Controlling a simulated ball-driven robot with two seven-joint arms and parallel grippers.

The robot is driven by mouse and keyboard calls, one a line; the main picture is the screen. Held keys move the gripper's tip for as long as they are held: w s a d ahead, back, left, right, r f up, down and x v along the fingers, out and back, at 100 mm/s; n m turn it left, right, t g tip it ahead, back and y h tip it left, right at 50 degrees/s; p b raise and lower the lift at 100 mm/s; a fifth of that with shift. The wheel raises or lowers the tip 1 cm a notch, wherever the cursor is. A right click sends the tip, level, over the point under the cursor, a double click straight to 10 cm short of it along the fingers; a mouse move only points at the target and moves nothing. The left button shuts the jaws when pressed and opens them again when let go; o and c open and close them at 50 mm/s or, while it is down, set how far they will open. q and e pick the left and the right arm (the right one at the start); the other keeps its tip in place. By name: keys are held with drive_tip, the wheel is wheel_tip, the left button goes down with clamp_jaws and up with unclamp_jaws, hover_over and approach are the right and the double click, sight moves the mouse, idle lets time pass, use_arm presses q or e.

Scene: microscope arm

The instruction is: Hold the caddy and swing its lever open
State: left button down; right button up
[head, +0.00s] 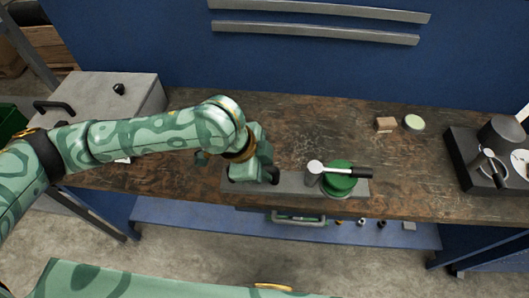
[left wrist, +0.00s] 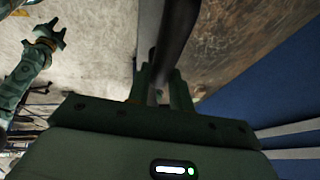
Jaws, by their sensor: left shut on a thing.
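The caddy (head: 296,184) is a long grey base near the front edge of the bench. A round green part (head: 338,184) sits at its right end. Its lever (head: 352,171), with a pale round head and black grip, lies across the green part, grip to the right. My left gripper (head: 256,174) is at the caddy's left part, shut on a dark handle; fingertips are partly hidden in the head view. In the left wrist view the dark handle (left wrist: 174,40) runs between the fingers (left wrist: 160,84). My right gripper (left wrist: 45,36) is apart from the caddy, open and empty.
A grey box (head: 105,95) with a black handle stands left. A small wooden block (head: 385,124) and a pale green disc (head: 413,122) lie behind right. A black stand (head: 470,165) with metal parts is far right. A blue shelf (head: 180,212) runs below. The bench behind the caddy is clear.

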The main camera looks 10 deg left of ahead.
use_arm(q)
drive_tip(key=shift+s+r, duration=0.15)
drive_tip(key=shift+s, duration=0.1)
drive_tip(key=shift+w, duration=0.1)
drive_tip(key=w+a+f+b, duration=0.1)
drive_tip(key=w+f+b, duration=0.7)
drive_tip(key=w+f, duration=0.3)
drive_tip(key=shift+w+f, duration=0.35)
drive_tip(key=shift+w, duration=0.8)
idle(0.8)
drive_tip(key=shift+a, duration=0.15)
drive_tip(key=shift+f, duration=0.5)
idle(0.7)
idle(0.7)
